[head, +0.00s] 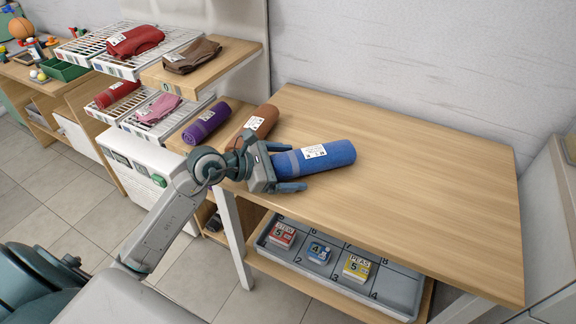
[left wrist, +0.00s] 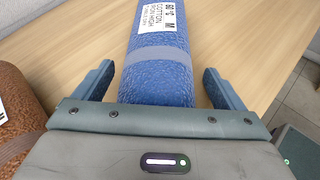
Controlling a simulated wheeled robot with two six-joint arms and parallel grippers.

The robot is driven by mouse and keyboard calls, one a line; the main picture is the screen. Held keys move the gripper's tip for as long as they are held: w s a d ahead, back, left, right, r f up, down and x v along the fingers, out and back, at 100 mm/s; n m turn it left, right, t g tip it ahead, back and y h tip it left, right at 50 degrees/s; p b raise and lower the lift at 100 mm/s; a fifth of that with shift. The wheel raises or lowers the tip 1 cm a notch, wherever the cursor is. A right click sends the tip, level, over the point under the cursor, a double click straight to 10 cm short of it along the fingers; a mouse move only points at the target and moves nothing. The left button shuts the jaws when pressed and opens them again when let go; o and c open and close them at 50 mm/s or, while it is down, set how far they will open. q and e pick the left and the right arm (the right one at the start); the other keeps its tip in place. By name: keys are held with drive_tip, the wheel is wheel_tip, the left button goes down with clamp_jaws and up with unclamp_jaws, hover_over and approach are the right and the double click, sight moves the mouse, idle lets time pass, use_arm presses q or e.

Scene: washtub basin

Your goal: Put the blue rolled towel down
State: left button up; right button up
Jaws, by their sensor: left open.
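The blue rolled towel (head: 330,155) lies on its side on the wooden table (head: 420,170), near the table's left end, with a white label facing up. It also shows in the left wrist view (left wrist: 157,78), running away from the gripper between the two fingers. My left gripper (head: 289,168) is at the towel's left end, open, with a finger on each side of the roll. In the left wrist view there is a gap between each finger and the towel. My right gripper is not in view.
A brown rolled towel (head: 262,121) lies close to the left gripper, with a purple roll (head: 206,122) further left. Racks with red and pink towels stand at the back left. Below the table is a grey numbered tray (head: 340,278) with small boxes. The table's right side is clear.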

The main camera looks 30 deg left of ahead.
use_arm(q)
drive_tip(key=shift+s+a+r, duration=0.25)
drive_tip(key=shift+s+a, duration=0.25)
drive_tip(key=v, duration=0.3)
drive_tip(key=shift+s+a+r, duration=0.1)
drive_tip(key=shift+s+a, duration=0.05)
drive_tip(key=shift+v, duration=2)
drive_tip(key=shift+s+a+r+p, duration=0.15)
drive_tip(key=shift+s+r+p, duration=0.15)
drive_tip(key=shift+p, duration=0.25)
drive_tip(key=shift+p+v, duration=0.9)
drive_tip(key=shift+v, duration=0.1)
drive_tip(key=shift+s+a, duration=0.1)
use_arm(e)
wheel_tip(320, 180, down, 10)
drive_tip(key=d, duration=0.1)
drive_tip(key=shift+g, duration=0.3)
